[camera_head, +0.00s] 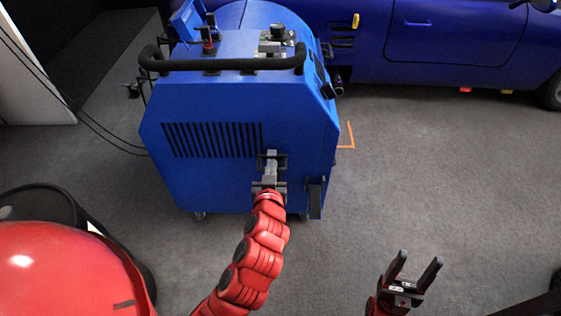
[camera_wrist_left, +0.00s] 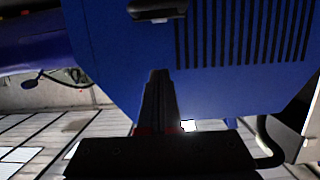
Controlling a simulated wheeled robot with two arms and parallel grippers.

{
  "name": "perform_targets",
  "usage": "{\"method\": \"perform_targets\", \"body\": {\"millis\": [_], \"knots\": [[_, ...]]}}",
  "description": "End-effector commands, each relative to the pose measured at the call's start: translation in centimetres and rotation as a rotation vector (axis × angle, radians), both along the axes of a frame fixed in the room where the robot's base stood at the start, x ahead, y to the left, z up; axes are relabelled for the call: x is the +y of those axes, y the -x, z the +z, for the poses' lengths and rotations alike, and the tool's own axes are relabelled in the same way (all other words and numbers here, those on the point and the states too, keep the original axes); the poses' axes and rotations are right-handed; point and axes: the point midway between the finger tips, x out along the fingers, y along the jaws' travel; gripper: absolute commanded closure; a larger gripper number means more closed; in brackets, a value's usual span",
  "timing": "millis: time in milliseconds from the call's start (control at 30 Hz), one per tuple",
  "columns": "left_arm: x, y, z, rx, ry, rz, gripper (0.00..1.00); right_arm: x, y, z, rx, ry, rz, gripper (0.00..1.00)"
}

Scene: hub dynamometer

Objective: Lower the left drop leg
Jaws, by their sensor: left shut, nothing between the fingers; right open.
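The blue hub dynamometer unit (camera_head: 230,110) stands upright on the floor. A dark upright piece (camera_head: 316,200) sits at its lower right edge; I cannot tell for sure whether this is the left drop leg. My left gripper (camera_head: 271,163) is in front of the unit's face, right of the vent slots, and its fingers are shut with nothing between them. They also show in the left wrist view (camera_wrist_left: 158,95). A dark handle-like part (camera_wrist_left: 158,10) on the blue face lies beyond the fingertips there. My right gripper (camera_head: 416,264) is open and empty over bare floor.
A black bar handle (camera_head: 225,64) runs along the unit's top. A blue car (camera_head: 450,40) stands behind on the right. Dark cables (camera_head: 85,115) run at the left. The grey floor (camera_head: 430,170) right of the unit is clear, with an orange corner mark (camera_head: 351,136).

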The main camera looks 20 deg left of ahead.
Motion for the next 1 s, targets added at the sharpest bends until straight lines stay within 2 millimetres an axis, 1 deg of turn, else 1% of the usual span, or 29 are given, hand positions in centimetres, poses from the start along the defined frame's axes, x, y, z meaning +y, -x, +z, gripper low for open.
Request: {"method": "perform_targets", "body": {"millis": [367, 467, 533, 667, 767, 833, 1000], "knots": [[0.1, 0.1, -0.1, 0.004, 0.003, 0.009, 1.0, 0.0, 0.0, -0.1, 0.0, 0.0, 0.0, 0.41], [0.2, -0.1, -0.2, 0.004, 0.003, 0.009, 1.0, 0.0, 0.0, -0.2, 0.0, 0.0, 0.0, 0.41], [0.4, -0.7, -0.3, 0.003, 0.003, 0.009, 1.0, 0.0, 0.0, -0.2, 0.0, 0.0, 0.0, 0.41], [1.0, -2.5, -0.9, 0.007, 0.002, 0.012, 1.0, 0.0, 0.0, -0.3, 0.0, 0.0, 0.0, 0.41], [1.5, -4.5, -1.2, 0.001, 0.002, 0.011, 1.0, 0.0, 0.0, -0.5, 0.0, 0.0, 0.0, 0.41], [2.0, -5.9, -1.9, 0.007, 0.001, 0.012, 1.0, 0.0, 0.0, -0.7, 0.0, 0.0, 0.0, 0.41], [2.9, -9.2, -2.6, 0.004, 0.003, 0.01, 1.0, 0.0, 0.0, -1.1, 0.0, 0.0, 0.0, 0.41]]}}
